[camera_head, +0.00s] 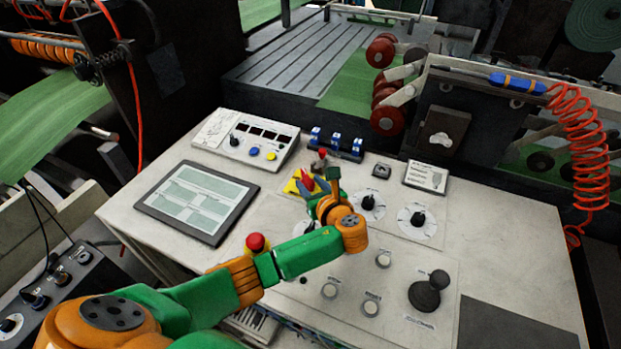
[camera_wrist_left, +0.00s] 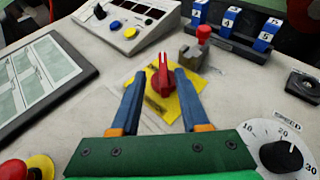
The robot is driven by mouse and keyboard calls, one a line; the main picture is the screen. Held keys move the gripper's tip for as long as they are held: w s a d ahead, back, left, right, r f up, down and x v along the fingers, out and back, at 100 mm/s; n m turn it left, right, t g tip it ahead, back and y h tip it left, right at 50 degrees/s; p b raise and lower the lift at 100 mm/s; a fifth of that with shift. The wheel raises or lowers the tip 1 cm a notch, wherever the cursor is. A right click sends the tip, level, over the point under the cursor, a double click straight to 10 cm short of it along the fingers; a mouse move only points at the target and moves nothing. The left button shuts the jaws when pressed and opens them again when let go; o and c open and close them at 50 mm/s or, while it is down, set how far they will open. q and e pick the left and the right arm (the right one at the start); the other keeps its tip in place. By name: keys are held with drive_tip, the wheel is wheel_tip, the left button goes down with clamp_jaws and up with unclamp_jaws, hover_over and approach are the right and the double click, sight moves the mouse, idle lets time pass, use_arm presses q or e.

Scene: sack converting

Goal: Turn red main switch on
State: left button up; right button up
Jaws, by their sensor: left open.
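The red main switch (camera_wrist_left: 154,76) is a rotary knob on a yellow plate (camera_wrist_left: 194,101) on the console top. Its raised handle points away from me, nearly upright in the left wrist view. In the head view the switch (camera_head: 306,180) shows just left of my left gripper (camera_head: 318,187), partly hidden by it. My left gripper is open, and in the left wrist view its two blue fingers (camera_wrist_left: 154,98) stand on either side of the knob's near part. I cannot tell whether they touch it. My right gripper is not in view.
A red emergency button (camera_head: 256,243) on yellow stands near my left forearm. A small red-topped lever (camera_wrist_left: 203,36) is just behind the switch. A dial (camera_wrist_left: 282,155) is at right, a screen (camera_head: 197,200) at left, and a black joystick (camera_head: 428,290) at front right.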

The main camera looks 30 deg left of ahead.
use_arm(q)
drive_tip(key=shift+w+a+f, duration=0.2)
drive_tip(key=shift+w+a, duration=0.1)
drive_tip(key=shift+a, duration=0.15)
drive_tip(key=shift+w+a+f, duration=0.15)
drive_tip(key=shift+w+f, duration=0.05)
drive_tip(key=shift+w, duration=0.15)
drive_tip(key=shift+w+f, duration=0.15)
drive_tip(key=shift+w, duration=0.1)
drive_tip(key=shift+s, duration=0.15)
clamp_jaws()
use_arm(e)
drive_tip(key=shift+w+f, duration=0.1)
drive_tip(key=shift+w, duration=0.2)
